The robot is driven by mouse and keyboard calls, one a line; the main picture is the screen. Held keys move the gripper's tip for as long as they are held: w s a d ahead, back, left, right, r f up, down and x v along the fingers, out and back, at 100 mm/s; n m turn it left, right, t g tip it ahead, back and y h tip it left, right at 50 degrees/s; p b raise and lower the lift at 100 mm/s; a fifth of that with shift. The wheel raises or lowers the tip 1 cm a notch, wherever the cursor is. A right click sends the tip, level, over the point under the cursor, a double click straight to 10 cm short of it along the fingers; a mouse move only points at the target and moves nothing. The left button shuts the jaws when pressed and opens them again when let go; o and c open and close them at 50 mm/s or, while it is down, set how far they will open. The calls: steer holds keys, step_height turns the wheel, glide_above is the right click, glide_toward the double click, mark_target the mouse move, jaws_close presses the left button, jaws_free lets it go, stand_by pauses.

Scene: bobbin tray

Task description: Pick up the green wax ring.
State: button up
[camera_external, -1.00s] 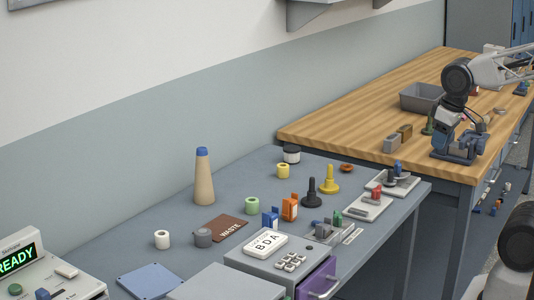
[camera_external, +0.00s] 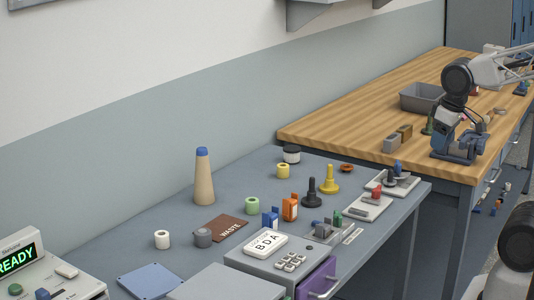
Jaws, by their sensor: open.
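The green wax ring (camera_external: 252,205) is a small pale green ring with a hole in its top. It stands upright on the grey table, behind the blue and orange pieces. My gripper (camera_external: 457,153) is at the upper right, pointing down, seen against the wooden bench. It is open, far to the right of the ring and clear of it. Its fingertips are small, and I cannot make out whether anything lies between them.
A yellow ring (camera_external: 283,171), a white ring (camera_external: 162,239) and a grey cylinder (camera_external: 203,237) stand around the green one. A tan cone (camera_external: 204,178) stands behind it. An orange piece (camera_external: 290,208), a blue piece (camera_external: 270,219) and a brown WASTE mat (camera_external: 221,228) are close by.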

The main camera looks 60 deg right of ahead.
steer(key=shift+o, duration=1.1)
steer(key=w+a+f+m+g+y, duration=0.1)
steer(key=w+a+f+m+y, duration=0.15)
steer(key=w, duration=0.65)
steer(key=w+a+f+m+g+y, duration=0.2)
steer(key=w+m+y, duration=0.15)
steer(key=w, duration=0.65)
steer(key=w+a+f+m+g+y, duration=0.15)
steer(key=w+m, duration=0.25)
steer(key=w, duration=0.5)
steer(key=w+f+m+y, duration=0.2)
steer(key=w+f, duration=0.3)
steer(key=w, duration=0.2)
steer(key=w+f+m+t+y, duration=0.1)
steer(key=w+f+m+y, duration=0.1)
steer(key=w+f, duration=0.4)
steer(key=w+a+f+m+t+y, duration=0.1)
steer(key=w+f+m, duration=0.3)
steer(key=w, duration=0.4)
steer(key=shift+w+f+y, duration=0.4)
steer(key=shift+f+y, duration=0.25)
steer(key=shift+f, duration=0.05)
steer(key=shift+a, duration=0.1)
